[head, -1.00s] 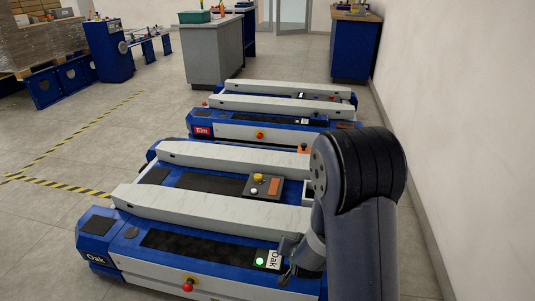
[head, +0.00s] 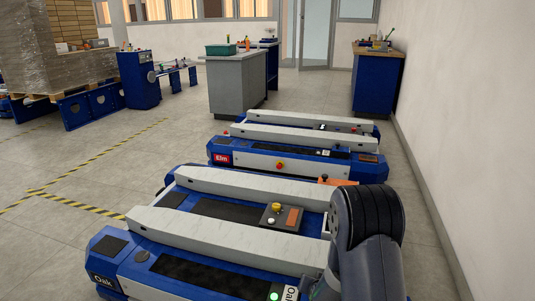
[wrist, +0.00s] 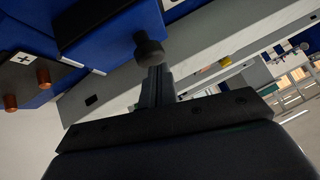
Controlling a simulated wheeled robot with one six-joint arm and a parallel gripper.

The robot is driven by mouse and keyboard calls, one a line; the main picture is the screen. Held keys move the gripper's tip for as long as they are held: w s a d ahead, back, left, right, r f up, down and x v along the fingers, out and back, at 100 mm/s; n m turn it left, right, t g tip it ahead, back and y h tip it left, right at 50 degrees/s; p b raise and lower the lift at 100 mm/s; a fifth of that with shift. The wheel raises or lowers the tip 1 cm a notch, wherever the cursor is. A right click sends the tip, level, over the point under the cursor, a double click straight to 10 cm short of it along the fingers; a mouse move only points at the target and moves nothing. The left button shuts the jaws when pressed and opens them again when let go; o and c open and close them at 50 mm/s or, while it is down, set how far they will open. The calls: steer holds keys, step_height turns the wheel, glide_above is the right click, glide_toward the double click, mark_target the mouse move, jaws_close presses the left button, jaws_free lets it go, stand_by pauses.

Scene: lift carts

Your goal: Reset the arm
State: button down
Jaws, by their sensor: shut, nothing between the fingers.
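My arm (head: 362,235) rises at the lower right of the head view, beside the near end of the cart marked Oak (head: 180,232). My gripper's tips are hidden or cut off at the bottom of that view. In the wrist view my gripper (wrist: 154,84) points up the picture with its fingers together and nothing held. A dark round knob (wrist: 148,50) shows just past the tips; I cannot tell whether they touch it. Blue and pale cart bodywork fills the space behind. A dark panel with a plus mark (wrist: 24,59) and two copper posts is at the left.
A second cart marked Elm (head: 240,154) stands behind Oak. The wall (head: 470,150) runs close along the right. A grey cabinet (head: 237,85) and a blue bench (head: 376,80) stand farther back. Open floor with striped tape (head: 85,163) lies to the left.

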steer(key=shift+d+r+p, duration=0.15)
steer(key=shift+r+p, duration=0.1)
steer(key=shift+p, duration=0.45)
steer(key=shift+s+d+r+p, duration=0.15)
steer(key=shift+d+p, duration=0.15)
steer(key=shift+p, duration=0.05)
